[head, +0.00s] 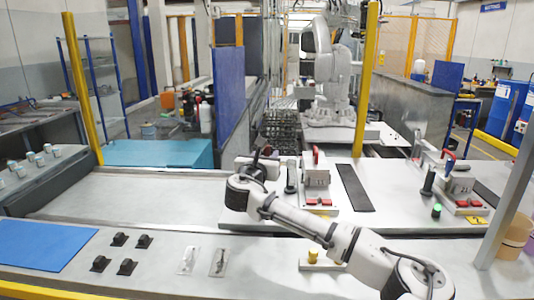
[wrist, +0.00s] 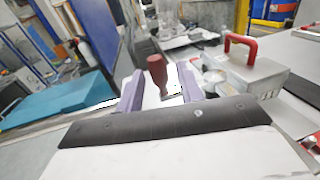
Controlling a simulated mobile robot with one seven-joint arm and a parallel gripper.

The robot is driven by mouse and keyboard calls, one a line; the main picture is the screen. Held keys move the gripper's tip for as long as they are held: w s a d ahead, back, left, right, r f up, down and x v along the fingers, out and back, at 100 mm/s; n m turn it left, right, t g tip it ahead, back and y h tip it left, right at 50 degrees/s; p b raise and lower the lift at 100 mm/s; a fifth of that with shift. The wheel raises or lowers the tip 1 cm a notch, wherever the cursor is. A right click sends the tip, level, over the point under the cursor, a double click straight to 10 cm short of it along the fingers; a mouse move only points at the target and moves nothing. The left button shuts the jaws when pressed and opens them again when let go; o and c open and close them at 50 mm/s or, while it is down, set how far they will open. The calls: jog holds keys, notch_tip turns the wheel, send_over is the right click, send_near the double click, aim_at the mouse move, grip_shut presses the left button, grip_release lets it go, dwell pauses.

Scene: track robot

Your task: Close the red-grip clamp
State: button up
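In the wrist view the clamp's dark red grip (wrist: 156,68) stands up, slightly tilted, between the two purple fingers of my gripper (wrist: 161,89). The fingers are apart, with a gap on each side of the grip; no contact shows. The lower part of the clamp is mostly hidden behind the dark front of my gripper. In the head view my gripper (head: 264,163) is at the left side of the middle fixture (head: 316,176). There the clamp is hard to make out behind my wrist.
The fixture's box carries a bright red handle (wrist: 240,44), right of the grip. A black post (head: 291,177) stands close to my gripper. Another fixture (head: 460,185) is at the right. A blue mat (head: 45,244) lies front left.

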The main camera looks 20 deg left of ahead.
jog(key=shift+w, duration=0.8)
jog(key=shift+c, duration=0.4)
grip_shut()
